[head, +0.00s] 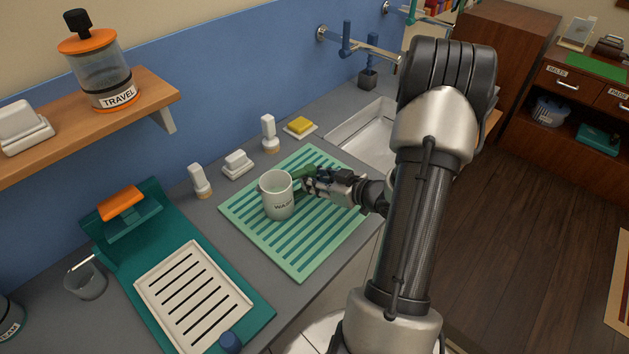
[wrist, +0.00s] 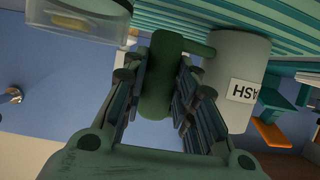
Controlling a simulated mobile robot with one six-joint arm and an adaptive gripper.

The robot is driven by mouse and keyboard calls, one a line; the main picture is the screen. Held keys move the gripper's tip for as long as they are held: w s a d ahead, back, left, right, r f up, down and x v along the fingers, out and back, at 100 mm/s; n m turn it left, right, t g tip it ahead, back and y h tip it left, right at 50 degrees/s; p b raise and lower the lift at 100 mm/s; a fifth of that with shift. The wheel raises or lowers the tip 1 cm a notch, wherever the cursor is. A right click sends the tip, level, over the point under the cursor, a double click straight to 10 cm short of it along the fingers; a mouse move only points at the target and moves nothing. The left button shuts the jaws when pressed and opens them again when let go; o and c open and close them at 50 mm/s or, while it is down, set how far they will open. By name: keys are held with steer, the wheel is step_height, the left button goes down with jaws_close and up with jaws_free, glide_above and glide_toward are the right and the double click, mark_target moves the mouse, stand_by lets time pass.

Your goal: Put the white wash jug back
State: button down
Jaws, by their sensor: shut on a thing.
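The white wash jug (head: 277,195) is upright over the green slatted mat (head: 321,163) on the counter; I cannot tell whether its base touches the mat. Its label faces the front, and its dark green handle (head: 303,173) points right. My gripper (head: 313,183) comes in from the right and is shut on the handle. In the wrist view the jug (wrist: 236,62) shows upside down at the right, with the handle (wrist: 156,75) between the fingers.
A teal stand with a slotted white tray (head: 194,297) is at left. Small white items (head: 200,181) and a yellow sponge (head: 300,125) line the wall side. A sink (head: 366,131) lies beyond the mat. A shelf (head: 85,125) holds the travel jar (head: 104,77).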

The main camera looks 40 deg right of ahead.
steer(key=shift+f, duration=0.1)
steer(key=c, duration=1.3)
jaws_free()
steer(key=shift+f+b, duration=0.15)
steer(key=shift+b, duration=0.15)
steer(key=p+v, duration=0.6)
steer(key=v, duration=1.1)
steer(key=shift+r, duration=0.5)
